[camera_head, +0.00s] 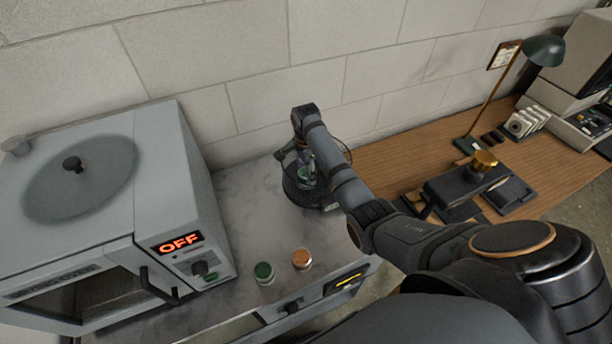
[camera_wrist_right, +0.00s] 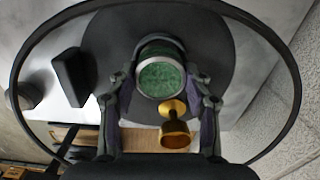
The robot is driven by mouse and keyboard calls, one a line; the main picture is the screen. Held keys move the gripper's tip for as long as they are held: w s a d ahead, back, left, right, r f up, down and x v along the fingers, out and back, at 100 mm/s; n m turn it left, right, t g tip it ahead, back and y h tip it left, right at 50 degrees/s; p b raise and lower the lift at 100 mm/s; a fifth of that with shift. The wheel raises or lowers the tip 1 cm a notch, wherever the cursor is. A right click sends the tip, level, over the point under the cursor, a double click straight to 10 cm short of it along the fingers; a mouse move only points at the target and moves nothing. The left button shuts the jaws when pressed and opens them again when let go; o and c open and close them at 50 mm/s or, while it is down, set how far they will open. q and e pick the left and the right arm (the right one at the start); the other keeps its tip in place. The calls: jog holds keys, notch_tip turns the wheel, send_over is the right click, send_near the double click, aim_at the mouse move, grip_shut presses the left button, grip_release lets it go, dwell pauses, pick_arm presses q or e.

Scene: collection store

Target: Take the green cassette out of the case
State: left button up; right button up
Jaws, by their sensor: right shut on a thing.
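My right gripper (camera_head: 305,160) reaches down over the dark round case (camera_head: 318,198) on the grey counter by the wall. In the right wrist view, its fingers (camera_wrist_right: 160,95) are shut on the green cassette (camera_wrist_right: 160,77), a short round thing with a mottled green top and a metal rim. The dark disc of the case (camera_wrist_right: 211,45) lies behind it, and a thin dark ring (camera_wrist_right: 287,60) runs around the view. The head view mostly hides the cassette behind my fingers. I cannot tell whether it touches the case. My left gripper is not in view.
A grey oven (camera_head: 150,215) reading OFF stands left. A green-topped canister (camera_head: 264,272) and an orange-topped one (camera_head: 302,258) stand at the counter's front. A wooden table (camera_head: 400,160) with a lamp (camera_head: 543,50) and a dark device with a brass knob (camera_head: 484,160) is right.

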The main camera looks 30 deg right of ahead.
aim_at(306, 171)
notch_tip(306, 171, up, 6)
jog(key=shift+w+r+b, duration=0.1)
jog(key=shift+b, duration=0.85)
notch_tip(306, 171, up, 7)
jog(key=p, duration=0.5)
